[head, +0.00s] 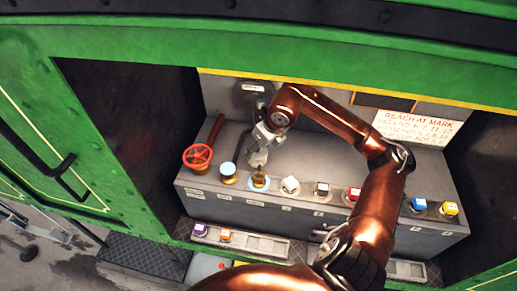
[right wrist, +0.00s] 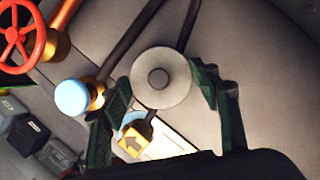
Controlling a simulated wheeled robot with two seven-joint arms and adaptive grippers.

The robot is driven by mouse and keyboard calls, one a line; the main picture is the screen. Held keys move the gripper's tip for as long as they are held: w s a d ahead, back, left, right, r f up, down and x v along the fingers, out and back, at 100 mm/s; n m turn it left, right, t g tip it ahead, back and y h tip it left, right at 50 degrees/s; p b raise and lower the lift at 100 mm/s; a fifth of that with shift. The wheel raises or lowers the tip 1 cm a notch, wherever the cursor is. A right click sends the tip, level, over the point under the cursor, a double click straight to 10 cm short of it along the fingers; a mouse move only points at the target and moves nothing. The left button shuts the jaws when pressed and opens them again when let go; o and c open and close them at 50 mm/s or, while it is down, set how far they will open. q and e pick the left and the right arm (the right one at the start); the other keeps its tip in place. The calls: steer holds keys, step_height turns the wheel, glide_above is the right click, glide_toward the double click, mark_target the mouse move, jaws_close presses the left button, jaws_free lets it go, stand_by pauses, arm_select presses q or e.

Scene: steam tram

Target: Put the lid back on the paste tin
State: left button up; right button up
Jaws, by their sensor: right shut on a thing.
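My right gripper (head: 257,156) hangs over the left part of the grey control panel. In the right wrist view its green fingers (right wrist: 163,88) close on the edges of a pale grey round disc (right wrist: 160,62) with a darker centre, which looks like the lid. In the head view the fingers largely hide it. Just below the gripper is a brass stem on a light blue round base (head: 262,184), and the blue base also shows in the right wrist view (right wrist: 130,121). I cannot pick out the paste tin with certainty. My left gripper is not in view.
A red handwheel (head: 197,156) and a blue-capped brass fitting (head: 228,169) stand left of the gripper. A white knob (head: 290,186) and several coloured buttons run to the right. A green frame (head: 330,75) borders the recess above. The panel top behind the buttons has bare room.

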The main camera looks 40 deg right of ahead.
steer(key=shift+f+b, duration=0.15)
steer(key=shift+b, duration=0.55)
stand_by(1.2)
stand_by(0.4)
steer(key=o, duration=0.8)
steer(key=shift+o, duration=0.5)
steer(key=o, duration=0.4)
steer(key=shift+r+p, duration=1.85)
steer(key=shift+r, duration=1.7)
steer(key=shift+c, duration=0.2)
jaws_close()
